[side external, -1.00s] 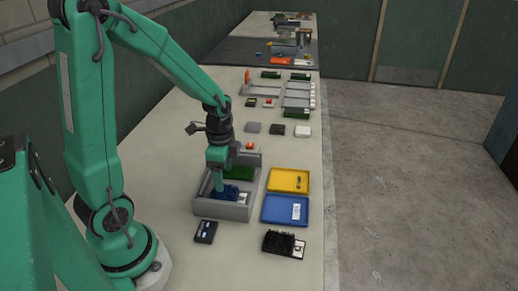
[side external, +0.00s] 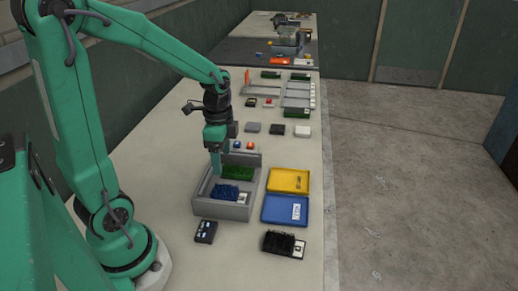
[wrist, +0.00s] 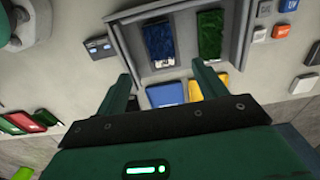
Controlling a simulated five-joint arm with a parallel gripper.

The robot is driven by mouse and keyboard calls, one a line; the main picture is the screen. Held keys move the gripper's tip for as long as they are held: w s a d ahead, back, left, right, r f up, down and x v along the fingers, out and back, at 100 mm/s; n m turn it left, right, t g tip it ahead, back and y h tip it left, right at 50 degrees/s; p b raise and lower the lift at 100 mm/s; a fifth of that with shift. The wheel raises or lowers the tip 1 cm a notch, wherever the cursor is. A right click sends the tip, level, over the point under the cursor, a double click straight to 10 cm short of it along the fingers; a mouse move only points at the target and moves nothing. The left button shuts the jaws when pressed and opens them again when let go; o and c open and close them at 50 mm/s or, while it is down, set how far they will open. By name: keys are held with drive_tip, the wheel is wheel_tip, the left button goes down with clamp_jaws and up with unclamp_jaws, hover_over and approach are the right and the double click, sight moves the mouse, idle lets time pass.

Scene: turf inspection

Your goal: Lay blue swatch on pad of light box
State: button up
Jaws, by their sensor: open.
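The blue swatch (side external: 225,191) lies in the near part of a grey open-topped box (side external: 222,212), which looks like the light box. It has a bristly face and a white tag end, and it also shows in the wrist view (wrist: 159,40). A green swatch (side external: 237,172) lies beside it in the same box. My gripper (side external: 219,174) hangs above the box, apart from the blue swatch. In the wrist view my gripper (wrist: 161,72) has its fingers wide apart with nothing between them. The pad under the blue swatch cannot be made out.
A yellow tray (side external: 288,191) and a blue tray (side external: 272,211) stand right of the box. A black bristly swatch (side external: 279,240) and a small dark device (side external: 205,232) lie in front.

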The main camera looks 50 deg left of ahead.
drive_tip(key=s+d+r+n+t, duration=0.5)
drive_tip(key=s+d+r+n, duration=0.2)
drive_tip(key=r, duration=0.4)
drive_tip(key=shift+d+r+n+t, duration=0.2)
drive_tip(key=shift+d+n+t, duration=0.1)
drive_tip(key=shift+d+n, duration=0.55)
drive_tip(key=shift+s+a, duration=0.1)
drive_tip(key=shift+a, duration=0.05)
drive_tip(key=shift+c, duration=0.2)
